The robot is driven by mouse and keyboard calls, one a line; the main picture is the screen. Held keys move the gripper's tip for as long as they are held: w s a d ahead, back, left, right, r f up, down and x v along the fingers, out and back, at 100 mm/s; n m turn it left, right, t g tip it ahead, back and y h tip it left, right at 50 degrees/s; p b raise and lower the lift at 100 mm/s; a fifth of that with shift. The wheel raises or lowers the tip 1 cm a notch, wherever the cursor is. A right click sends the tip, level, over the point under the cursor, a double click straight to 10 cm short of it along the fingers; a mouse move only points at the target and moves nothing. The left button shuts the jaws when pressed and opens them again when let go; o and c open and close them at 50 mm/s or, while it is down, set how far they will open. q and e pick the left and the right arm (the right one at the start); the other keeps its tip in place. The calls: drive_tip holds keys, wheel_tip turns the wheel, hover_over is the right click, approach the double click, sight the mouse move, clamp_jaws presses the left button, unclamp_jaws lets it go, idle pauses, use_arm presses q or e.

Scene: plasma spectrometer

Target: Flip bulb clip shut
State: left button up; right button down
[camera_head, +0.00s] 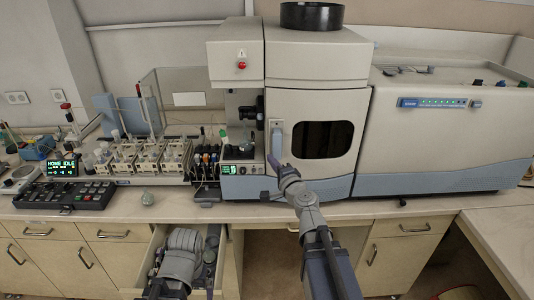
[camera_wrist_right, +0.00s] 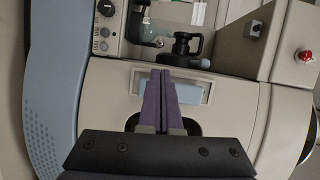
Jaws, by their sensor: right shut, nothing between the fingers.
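The sample compartment (camera_head: 243,128) of the spectrometer stands open left of the windowed door. In the right wrist view, a pale glass bulb (camera_wrist_right: 160,28) shows at the top, with a small ball-ended metal lever (camera_wrist_right: 158,43) below it. I cannot clearly make out the clip or its position. My right gripper (camera_head: 272,162) is shut and empty in front of the blue door handle (camera_head: 276,140). Its purple fingers (camera_wrist_right: 160,74) point toward the compartment, apart from the bulb. My left arm's grey end (camera_head: 185,240) is low over the open drawer; its fingers are not clear.
A black knobbed fitting (camera_wrist_right: 186,44) sits beside the bulb. Left of the spectrometer are racks of bottles (camera_head: 140,158), a black keypad (camera_head: 65,195) and a small round object (camera_head: 147,198) on the bench. An open drawer (camera_head: 150,250) juts out below.

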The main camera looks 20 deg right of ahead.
drive_tip(key=w, duration=0.9)
drive_tip(key=shift+w+a+f, duration=0.25)
drive_tip(key=shift+w+a, duration=0.1)
drive_tip(key=shift+a, duration=0.1)
